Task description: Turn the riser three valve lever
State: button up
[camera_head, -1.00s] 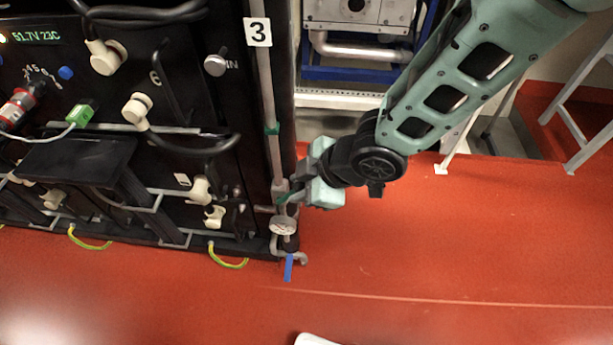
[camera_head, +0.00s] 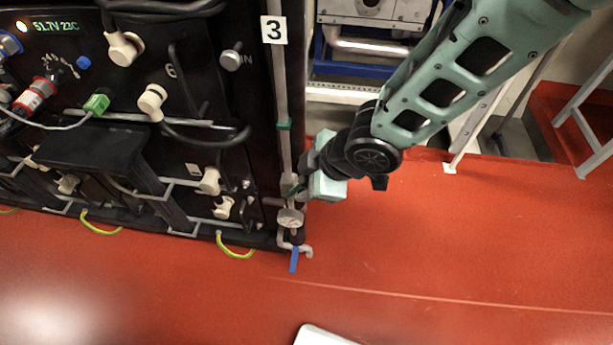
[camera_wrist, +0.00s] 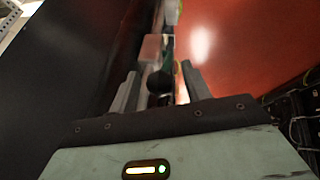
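Riser three is the grey vertical pipe (camera_head: 281,90) below the "3" label (camera_head: 273,30) at the rack's right edge. A valve fitting (camera_head: 289,184) with a green part sits low on it, above a round gauge (camera_head: 290,219). A blue lever (camera_head: 294,261) hangs at the pipe's foot. My gripper (camera_head: 299,187) is at the valve fitting, coming from the right; its fingertips are partly hidden there. In the wrist view, my gripper (camera_wrist: 160,72) has its fingers apart, with a dark round knob (camera_wrist: 160,82) between them. I cannot tell whether either finger touches it.
The black battery rack (camera_head: 215,110) with cables and cream connectors stands directly left of the riser. The red floor (camera_head: 450,240) is open to the right and in front. A metal-framed unit (camera_head: 365,45) and a grey ladder-like frame (camera_head: 585,130) stand behind.

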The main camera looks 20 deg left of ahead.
jog(key=p+v, duration=0.6)
jog(key=v, duration=1.1)
jog(key=shift+d+r, duration=0.15)
